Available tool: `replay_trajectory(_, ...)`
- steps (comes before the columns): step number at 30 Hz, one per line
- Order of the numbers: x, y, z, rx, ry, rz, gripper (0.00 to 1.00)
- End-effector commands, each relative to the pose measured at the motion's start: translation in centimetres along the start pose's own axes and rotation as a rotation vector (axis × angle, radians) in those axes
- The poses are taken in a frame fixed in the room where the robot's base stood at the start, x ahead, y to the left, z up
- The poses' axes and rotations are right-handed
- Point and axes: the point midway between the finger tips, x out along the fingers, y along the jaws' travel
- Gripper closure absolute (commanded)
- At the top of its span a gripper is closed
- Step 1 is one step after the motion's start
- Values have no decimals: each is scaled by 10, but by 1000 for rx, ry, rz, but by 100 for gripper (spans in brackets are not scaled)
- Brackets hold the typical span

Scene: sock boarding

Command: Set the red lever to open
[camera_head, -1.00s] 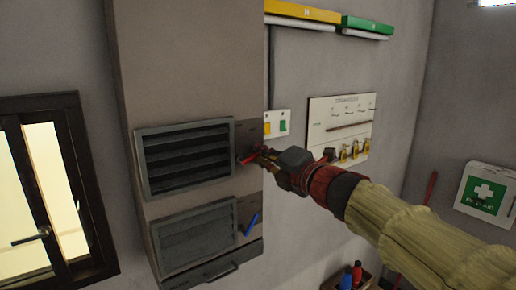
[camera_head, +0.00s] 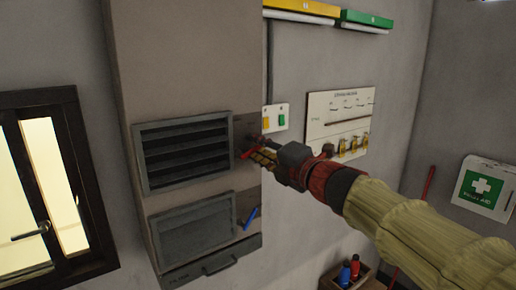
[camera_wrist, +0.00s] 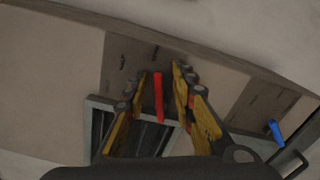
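The red lever (camera_head: 249,153) sits on a dark plate beside the upper louvred vent (camera_head: 184,151), whose slats stand apart. In the head view it slants up to the right, partly hidden by my gripper (camera_head: 263,154). In the wrist view the red lever (camera_wrist: 158,97) stands between the two yellow fingers of my gripper (camera_wrist: 158,78). The fingers are open with a gap on each side of the lever. Contact with it does not show.
A blue lever (camera_head: 250,217) sits beside the lower vent (camera_head: 195,236), whose slats look closed. A small switch panel (camera_head: 275,117) and a white board with yellow-tagged items (camera_head: 338,112) are on the wall to the right. A dark-framed window (camera_head: 55,190) is at left.

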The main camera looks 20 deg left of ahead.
Motion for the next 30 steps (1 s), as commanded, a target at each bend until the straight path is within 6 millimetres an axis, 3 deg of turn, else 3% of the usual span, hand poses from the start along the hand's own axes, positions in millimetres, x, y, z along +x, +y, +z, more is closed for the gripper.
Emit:
replay_trajectory(7, -1, 1, 0, -1, 0, 1, 74)
replay_trajectory(11, -12, 1, 1, -1, -3, 1, 74)
replay_trajectory(24, -95, 0, 1, -1, -3, 0, 74)
replay_trajectory(30, -116, 0, 1, -1, -1, 1, 74)
